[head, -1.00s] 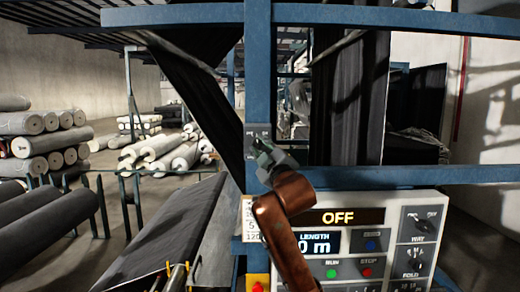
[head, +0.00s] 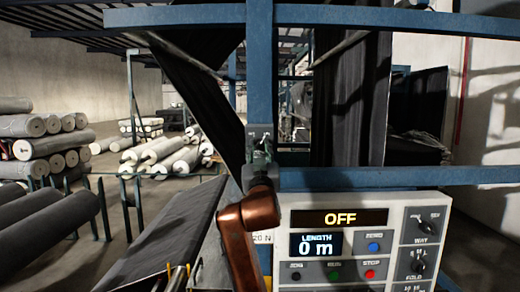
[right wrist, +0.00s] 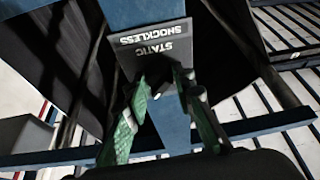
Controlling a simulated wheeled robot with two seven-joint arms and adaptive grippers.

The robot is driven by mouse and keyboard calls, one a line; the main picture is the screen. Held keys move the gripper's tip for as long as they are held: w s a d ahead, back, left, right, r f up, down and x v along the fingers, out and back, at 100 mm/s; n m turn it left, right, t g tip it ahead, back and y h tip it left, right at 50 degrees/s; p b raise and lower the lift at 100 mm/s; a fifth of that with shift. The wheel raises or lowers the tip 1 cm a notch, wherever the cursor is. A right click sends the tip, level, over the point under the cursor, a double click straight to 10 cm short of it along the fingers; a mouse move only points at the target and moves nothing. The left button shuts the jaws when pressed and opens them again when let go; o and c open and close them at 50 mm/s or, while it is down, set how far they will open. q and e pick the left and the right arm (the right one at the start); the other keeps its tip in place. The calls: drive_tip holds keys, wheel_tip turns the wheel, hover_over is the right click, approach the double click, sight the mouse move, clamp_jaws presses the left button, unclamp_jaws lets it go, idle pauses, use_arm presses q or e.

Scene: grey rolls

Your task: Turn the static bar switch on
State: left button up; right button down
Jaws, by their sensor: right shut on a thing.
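The static bar switch is a small grey plate (head: 259,131) on the blue upright post, with a dark lever below its lettering. In the right wrist view the plate (right wrist: 155,44) reads STATIC SHOCKLESS upside down, and a dark lever (right wrist: 158,78) with a pale tip sticks out from it. My right gripper (head: 262,155) is up against the plate and covers its lower part. Its green fingers (right wrist: 158,98) stand on either side of the lever and are shut on it. Which way the lever is set cannot be told. My left gripper is out of view.
A control panel (head: 300,264) with an OFF display (head: 340,218) and several knobs and buttons is close at the right of my arm. Blue crossbars (head: 400,178) run beside the post. Fabric rolls (head: 50,140) lie at the left.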

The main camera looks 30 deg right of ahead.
drive_tip(key=shift+f+m+g+h, duration=0.15)
drive_tip(key=shift+m+g+h, duration=0.15)
drive_tip(key=shift+m, duration=0.5)
drive_tip(key=c, duration=1.6)
unclamp_jaws()
drive_tip(key=v, duration=1.2)
